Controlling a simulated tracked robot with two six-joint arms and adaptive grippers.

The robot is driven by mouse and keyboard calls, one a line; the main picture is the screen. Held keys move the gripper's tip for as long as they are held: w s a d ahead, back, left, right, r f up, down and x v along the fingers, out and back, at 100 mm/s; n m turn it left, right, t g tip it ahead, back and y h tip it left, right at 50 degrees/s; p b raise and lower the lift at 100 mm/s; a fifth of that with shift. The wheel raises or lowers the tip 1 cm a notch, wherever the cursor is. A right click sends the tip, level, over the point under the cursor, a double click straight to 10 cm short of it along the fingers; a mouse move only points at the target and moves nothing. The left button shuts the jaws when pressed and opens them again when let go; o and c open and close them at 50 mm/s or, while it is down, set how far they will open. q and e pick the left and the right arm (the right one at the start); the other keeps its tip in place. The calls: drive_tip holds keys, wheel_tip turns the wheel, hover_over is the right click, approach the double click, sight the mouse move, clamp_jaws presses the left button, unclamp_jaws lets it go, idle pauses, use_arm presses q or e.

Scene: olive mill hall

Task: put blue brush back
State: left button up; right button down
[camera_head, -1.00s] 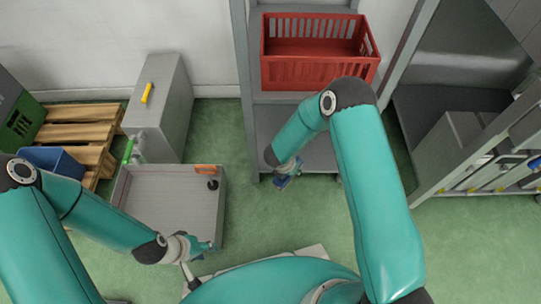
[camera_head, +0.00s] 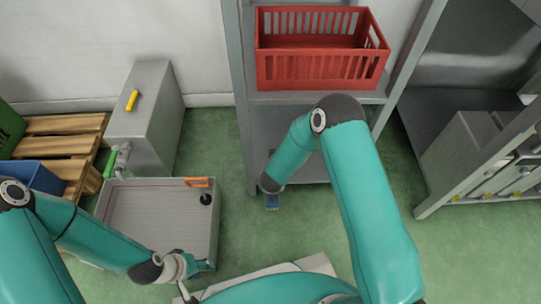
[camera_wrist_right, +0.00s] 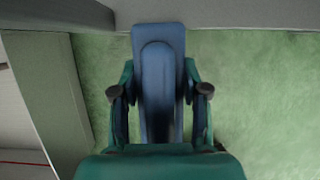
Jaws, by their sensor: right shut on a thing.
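The blue brush (camera_wrist_right: 158,85) is held between the two fingers of my right gripper (camera_wrist_right: 159,93) in the right wrist view, lying lengthwise away from the palm. In the head view a small part of the blue brush (camera_head: 272,202) shows below my right wrist, over the green floor beside the grey shelf unit. The right fingers are mostly hidden there behind my own arm. My left gripper (camera_head: 202,266) is at the lower edge of the grey box-like cart; whether its fingers are apart is too small to tell.
A red crate (camera_head: 322,73) stands on the grey shelf rack (camera_head: 240,100). The cart (camera_head: 160,215) has an orange handle (camera_head: 200,182). A grey cabinet (camera_head: 150,120), wooden pallet (camera_head: 62,124) and blue bin (camera_head: 40,176) are left. Green floor is clear between cart and rack.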

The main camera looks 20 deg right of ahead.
drive_tip(key=w+d, duration=0.1)
drive_tip(key=w, duration=0.3)
drive_tip(key=w+d, duration=0.1)
drive_tip(key=w, duration=0.3)
drive_tip(key=w+d, duration=0.1)
drive_tip(key=w, duration=0.4)
drive_tip(key=shift+d, duration=0.35)
drive_tip(key=shift+w+d+b, duration=0.3)
drive_tip(key=shift+w+b, duration=0.1)
drive_tip(key=shift+w, duration=0.45)
drive_tip(key=b+x, duration=0.2)
drive_tip(key=x, duration=0.1)
drive_tip(key=shift+s+f+b, duration=0.2)
drive_tip(key=shift+f+b, duration=0.05)
drive_tip(key=shift+b, duration=0.05)
drive_tip(key=shift+r, duration=0.1)
drive_tip(key=c, duration=0.6)
unclamp_jaws()
